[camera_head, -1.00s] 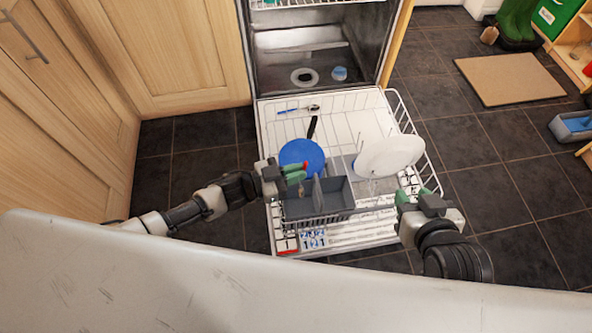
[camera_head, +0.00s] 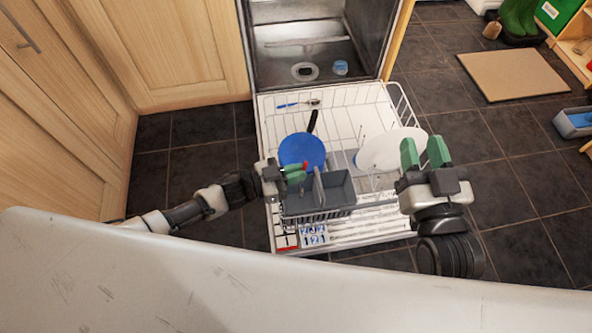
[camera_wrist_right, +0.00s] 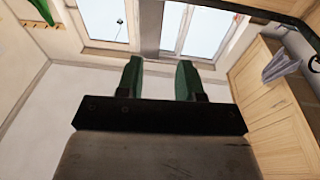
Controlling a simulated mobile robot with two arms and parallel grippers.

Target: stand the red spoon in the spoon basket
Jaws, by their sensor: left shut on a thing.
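The grey spoon basket (camera_head: 337,206) stands at the front of the lower dishwasher rack, with an upright handle across its middle. My left gripper (camera_head: 296,174) is at the basket's back left and shut on the red spoon (camera_head: 304,166). Only a small red part of the spoon shows beside the fingers. The rest is hidden, and I cannot tell whether it is inside the basket.
The pulled-out white rack (camera_head: 345,105) also holds a blue pan (camera_head: 300,150) with a dark handle, a white plate (camera_head: 382,151) and a blue-handled utensil (camera_head: 290,105). Wooden cabinets (camera_head: 180,55) stand at the left.

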